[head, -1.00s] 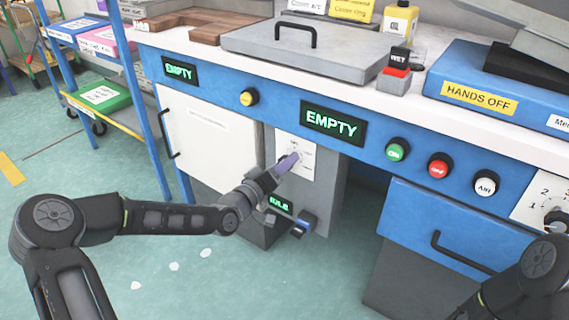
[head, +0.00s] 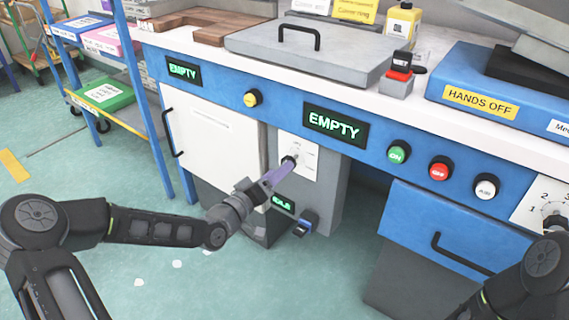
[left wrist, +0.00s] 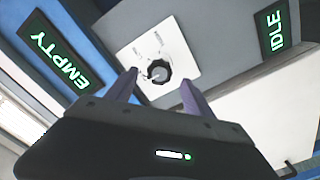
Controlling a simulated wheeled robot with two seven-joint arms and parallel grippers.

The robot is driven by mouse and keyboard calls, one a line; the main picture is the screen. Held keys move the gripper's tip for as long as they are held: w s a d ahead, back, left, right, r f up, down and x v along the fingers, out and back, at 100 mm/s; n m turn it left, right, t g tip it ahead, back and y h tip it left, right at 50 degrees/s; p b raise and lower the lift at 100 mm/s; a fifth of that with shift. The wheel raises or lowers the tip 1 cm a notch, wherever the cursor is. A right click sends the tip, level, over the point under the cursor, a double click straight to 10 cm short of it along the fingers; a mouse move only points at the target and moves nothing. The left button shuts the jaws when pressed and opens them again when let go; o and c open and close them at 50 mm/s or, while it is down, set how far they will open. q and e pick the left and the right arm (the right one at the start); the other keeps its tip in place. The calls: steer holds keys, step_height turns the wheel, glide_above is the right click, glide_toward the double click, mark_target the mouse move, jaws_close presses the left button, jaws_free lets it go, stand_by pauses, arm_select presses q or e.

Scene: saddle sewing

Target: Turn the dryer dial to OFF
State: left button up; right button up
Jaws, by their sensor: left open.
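The dryer dial is a small black knob (head: 289,160) on a white marked plate (head: 308,155) on the grey panel below the EMPTY display. In the left wrist view the dial (left wrist: 159,71) shows just ahead of the fingertips; its plate's markings are too small to read. My left gripper (head: 279,172) is open, with its purple fingers pointing at the dial. In the left wrist view its two fingers (left wrist: 160,80) stand apart on either side of the dial's lower edge, seemingly short of it. My right gripper is out of view; only part of that arm shows.
An IDLE display (head: 283,203) and a blue-black switch (head: 306,224) sit below the dial. A white door (head: 213,140) is to the left. Green (head: 397,154), red (head: 440,169) and white (head: 487,187) buttons line the blue front. Open floor lies before the machine.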

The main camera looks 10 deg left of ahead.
arm_select(q)
steer(key=v, duration=0.3)
steer(key=shift+s+p, duration=0.1)
steer(key=shift+p, duration=0.2)
